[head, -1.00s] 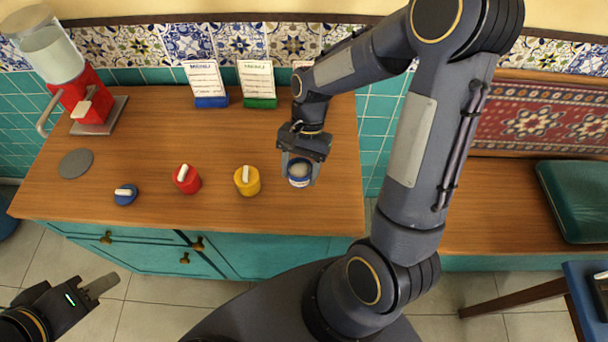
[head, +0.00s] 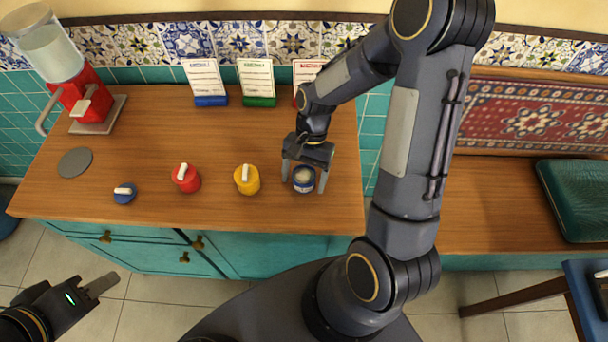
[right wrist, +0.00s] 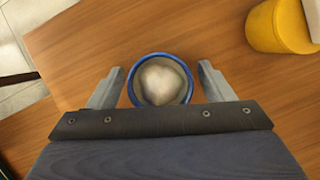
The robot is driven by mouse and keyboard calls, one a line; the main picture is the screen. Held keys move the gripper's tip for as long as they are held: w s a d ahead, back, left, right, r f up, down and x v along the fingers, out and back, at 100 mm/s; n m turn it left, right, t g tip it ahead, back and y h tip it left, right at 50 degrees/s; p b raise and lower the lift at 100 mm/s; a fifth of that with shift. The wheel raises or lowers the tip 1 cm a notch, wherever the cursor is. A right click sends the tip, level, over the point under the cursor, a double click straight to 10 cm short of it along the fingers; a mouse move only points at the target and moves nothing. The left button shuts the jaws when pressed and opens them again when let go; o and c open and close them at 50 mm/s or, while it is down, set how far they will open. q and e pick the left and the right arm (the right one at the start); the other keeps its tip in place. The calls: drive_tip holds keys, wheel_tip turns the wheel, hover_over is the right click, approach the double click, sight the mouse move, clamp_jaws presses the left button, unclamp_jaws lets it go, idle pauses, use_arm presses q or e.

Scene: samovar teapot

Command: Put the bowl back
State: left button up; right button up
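The bowl (head: 304,180) is small and blue with pale contents. It stands upright on the wooden counter near its right end, to the right of the yellow canister. In the right wrist view the bowl (right wrist: 161,80) shows a blue rim and a whitish filling. My right gripper (head: 304,188) is open around it, one finger on each side, with a visible gap at both sides in the right wrist view (right wrist: 162,88). My left gripper (head: 101,285) is at the lower left, away from the counter; its fingers look close together, but their gap is unclear.
A yellow canister (head: 247,180), a red canister (head: 187,178) and a low blue lidded jar (head: 125,194) line the counter. A grey disc (head: 75,162) and a red dispenser (head: 88,100) are at the left. Several menu cards stand at the back. The middle of the counter (head: 150,140) is clear.

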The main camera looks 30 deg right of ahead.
drive_tip(key=v, duration=1.2)
drive_tip(key=s+a+r+n+t, duration=0.2)
drive_tip(key=s+r+n+t, duration=0.2)
drive_tip(key=s, duration=0.3)
drive_tip(key=s+a+r+n+t, duration=0.2)
drive_tip(key=s+r+n+t, duration=0.2)
drive_tip(key=s, duration=0.3)
drive_tip(key=shift+s+a, duration=0.25)
drive_tip(key=shift+s, duration=0.1)
